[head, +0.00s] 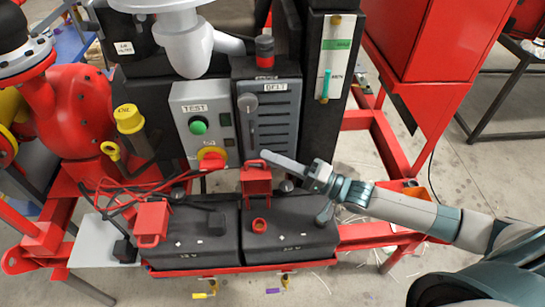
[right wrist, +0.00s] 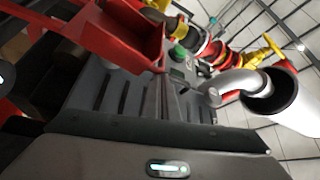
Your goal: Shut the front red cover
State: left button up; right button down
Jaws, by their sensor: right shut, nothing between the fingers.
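Two red covers sit on the black batteries in the head view. One red cover (head: 256,180) stands raised at the back of the right battery (head: 290,238), its loop handle at the top. A red ring-shaped cap (head: 259,226) shows in front of it. The other red cover (head: 152,222) sits on the left battery (head: 190,238), its loop handle toward me. I cannot tell for sure which is the front one. My right gripper (head: 264,157) is shut and empty, its tip just above and behind the raised cover; contact is unclear. My left gripper is out of view.
A grey control box (head: 200,110) with a green button and red-yellow switch stands behind the batteries, beside the slatted belt guard (head: 280,112). Red cables (head: 125,190) run at the left. A red frame post (head: 390,140) and tall red cabinet (head: 430,40) stand right.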

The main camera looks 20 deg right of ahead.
pick_arm(q)
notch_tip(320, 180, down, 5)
jog(key=b, duration=0.5)
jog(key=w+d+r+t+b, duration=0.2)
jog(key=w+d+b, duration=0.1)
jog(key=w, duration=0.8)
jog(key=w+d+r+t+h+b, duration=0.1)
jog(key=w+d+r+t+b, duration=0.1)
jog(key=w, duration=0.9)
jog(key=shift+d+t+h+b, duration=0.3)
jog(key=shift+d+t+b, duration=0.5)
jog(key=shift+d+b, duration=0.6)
pick_arm(e)
jog(key=s+a+f+n+g+y, duration=0.3)
jog(key=s+f+n+y, duration=0.3)
jog(key=s+f+n, duration=0.3)
jog(key=shift+s+a+n, duration=0.5)
jog(key=shift+s+n, duration=1.6)
jog(key=shift+s, duration=0.45)
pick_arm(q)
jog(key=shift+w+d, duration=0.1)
pick_arm(e)
jog(key=shift+f, duration=0.1)
